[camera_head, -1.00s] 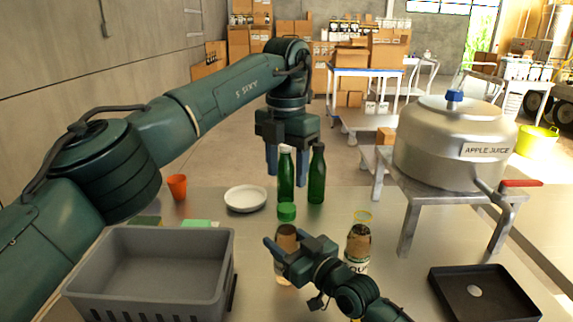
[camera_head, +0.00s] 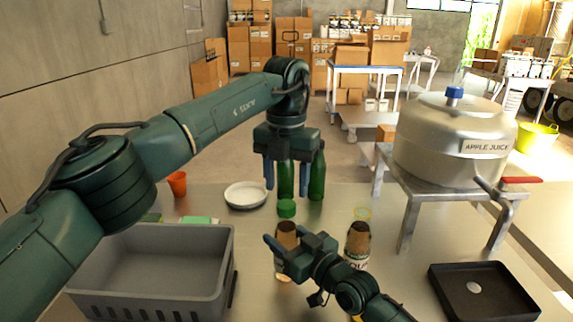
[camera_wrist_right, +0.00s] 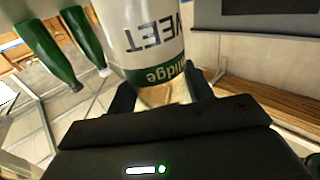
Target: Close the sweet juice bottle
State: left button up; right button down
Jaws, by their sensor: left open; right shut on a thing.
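The sweet juice bottle (camera_head: 287,235) stands upright on the table in the head view, a green cap (camera_head: 287,208) at its top; I cannot tell how firmly it sits. My right gripper (camera_head: 289,243) is shut on this bottle. In the right wrist view the bottle's "SWEET" label (camera_wrist_right: 150,38) appears upside down above my right gripper (camera_wrist_right: 160,92). My left gripper (camera_head: 288,182) is open and empty, fingers pointing down, above the green cap and apart from it.
Two green bottles (camera_head: 317,180) stand behind, partly hidden by my left gripper. A white plate (camera_head: 246,195) and orange cup (camera_head: 177,184) are to the left. A grey crate (camera_head: 150,288) is front left, a black tray (camera_head: 482,292) front right, and the apple juice tank (camera_head: 452,140) back right.

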aim_at(286, 204)
pick_arm(q)
jog(key=shift+f, duration=2.1)
jog(key=c, duration=1)
jog(key=o, duration=1.2)
jog(key=shift+r, duration=0.1)
notch_tip(286, 204, up, 12)
jog(key=shift+f, duration=0.1)
